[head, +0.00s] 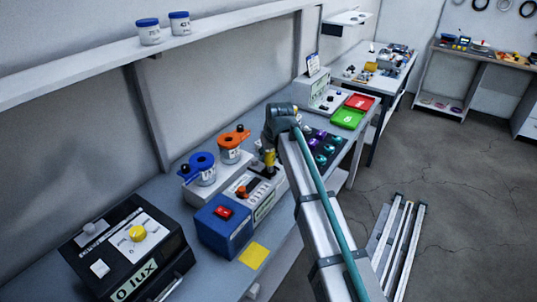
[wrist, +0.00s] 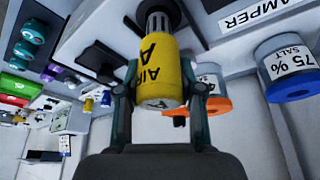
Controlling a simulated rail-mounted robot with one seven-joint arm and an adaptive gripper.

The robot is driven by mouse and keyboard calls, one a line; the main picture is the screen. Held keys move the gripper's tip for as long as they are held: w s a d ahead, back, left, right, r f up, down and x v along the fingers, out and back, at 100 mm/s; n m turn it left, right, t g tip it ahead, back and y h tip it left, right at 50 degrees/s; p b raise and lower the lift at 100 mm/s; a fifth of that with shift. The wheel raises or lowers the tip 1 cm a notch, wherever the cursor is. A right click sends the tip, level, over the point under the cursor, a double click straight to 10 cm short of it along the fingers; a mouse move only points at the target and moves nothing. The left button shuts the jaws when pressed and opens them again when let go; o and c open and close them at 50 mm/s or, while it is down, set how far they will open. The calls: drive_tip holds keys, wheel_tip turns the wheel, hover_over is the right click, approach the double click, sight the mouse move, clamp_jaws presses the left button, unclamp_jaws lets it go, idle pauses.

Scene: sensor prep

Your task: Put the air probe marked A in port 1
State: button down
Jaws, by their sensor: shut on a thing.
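The air probe (wrist: 163,80) is a yellow cylinder with "AIR A" on it and a grey slotted tip. My gripper (wrist: 160,105) is shut around its yellow body in the wrist view. The slotted tip points at the light panel (wrist: 95,25) and overlaps a dark round opening there; I cannot tell whether it is inside. No port number is readable. In the head view the yellow probe (head: 269,157) shows small above the grey panel unit (head: 262,207), and my arm hides part of that area.
A blue-lidded jar marked 75% salt (wrist: 290,70) and an orange-lidded jar (wrist: 212,90) stand close by. A blue box with a red switch (head: 223,225) and a black lux unit (head: 130,250) are nearer. Red (head: 360,101) and green (head: 347,118) trays lie farther along the bench.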

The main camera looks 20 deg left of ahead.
drive_tip(key=shift+f+b, duration=0.65)
drive_tip(key=shift+f, duration=1.4)
idle(3.5)
drive_tip(key=shift+c, duration=2)
unclamp_jaws()
drive_tip(key=shift+r, duration=0.2)
drive_tip(key=shift+r+p, duration=2)
drive_tip(key=shift+r, duration=1.85)
